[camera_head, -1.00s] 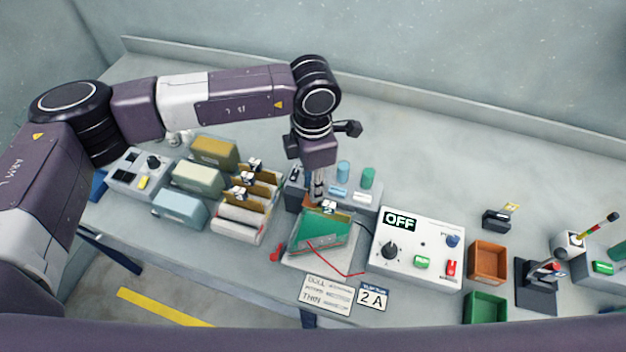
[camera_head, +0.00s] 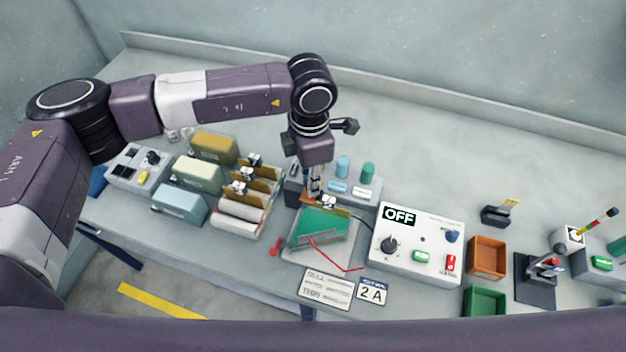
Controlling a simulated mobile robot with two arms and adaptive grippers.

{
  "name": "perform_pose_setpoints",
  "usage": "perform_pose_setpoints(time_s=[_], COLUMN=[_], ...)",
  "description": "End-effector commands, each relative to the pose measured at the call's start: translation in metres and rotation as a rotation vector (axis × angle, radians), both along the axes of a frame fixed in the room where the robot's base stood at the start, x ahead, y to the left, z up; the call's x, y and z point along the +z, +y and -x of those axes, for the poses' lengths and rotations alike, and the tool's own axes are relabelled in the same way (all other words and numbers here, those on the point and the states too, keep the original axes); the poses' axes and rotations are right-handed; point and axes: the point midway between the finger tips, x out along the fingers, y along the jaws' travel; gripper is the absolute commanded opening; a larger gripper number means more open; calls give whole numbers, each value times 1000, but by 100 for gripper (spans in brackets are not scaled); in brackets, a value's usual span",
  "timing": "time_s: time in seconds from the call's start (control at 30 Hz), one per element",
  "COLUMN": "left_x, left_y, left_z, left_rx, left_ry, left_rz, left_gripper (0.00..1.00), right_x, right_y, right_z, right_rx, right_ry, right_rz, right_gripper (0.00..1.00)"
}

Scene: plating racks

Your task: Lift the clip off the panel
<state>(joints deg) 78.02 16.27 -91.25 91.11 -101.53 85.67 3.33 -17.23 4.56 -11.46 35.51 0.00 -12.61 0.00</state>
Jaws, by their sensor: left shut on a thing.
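The panel (camera_head: 319,223) is a flat green plate with a brown upper edge, on a pale tray in the middle of the bench. A small black-and-white clip (camera_head: 328,203) sits at its top edge. My left gripper (camera_head: 314,191) points down at this top edge. Its fingers are close together and shut on the clip, though the exact contact is small and partly hidden. I cannot tell whether the clip still touches the panel. My right gripper is not in view.
A rack (camera_head: 238,220) of brown plates with similar clips stands to the left. A white control box (camera_head: 416,262) reading OFF stands close on the right. A red lead (camera_head: 335,262) lies across the tray. Orange (camera_head: 487,258) and green (camera_head: 485,301) bins are further right.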

Motion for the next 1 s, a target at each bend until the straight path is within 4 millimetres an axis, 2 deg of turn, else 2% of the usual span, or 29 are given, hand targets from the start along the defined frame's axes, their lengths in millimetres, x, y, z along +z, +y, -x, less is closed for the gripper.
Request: perform_pose_setpoints(time_s=[0.13, 0.27, 0.5, 0.53, 0.6, 0.87, 1.0], left_x=[-4, -1, 1, 2, 2, 1, 11], left_y=[20, 31, 33, 33, 33, 32, 32], left_z=[-8, -11, -12, -12, -12, -11, -12], left_rx=[5, 2, 2, 2, 3, 1, 1], left_ry=[-4, -4, -4, -4, -4, -3, -4], left_rz=[1, 1, -3, -4, -3, -2, 1], left_gripper=[0, 0, 0, 16, 22, 22, 22], right_x=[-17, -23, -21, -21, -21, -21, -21], right_y=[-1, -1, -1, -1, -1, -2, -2], right_z=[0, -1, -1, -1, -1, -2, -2], right_rx=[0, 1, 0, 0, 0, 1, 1], right_ry=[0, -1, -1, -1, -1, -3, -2], right_rz=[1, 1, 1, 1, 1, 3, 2], right_gripper=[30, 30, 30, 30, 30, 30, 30])
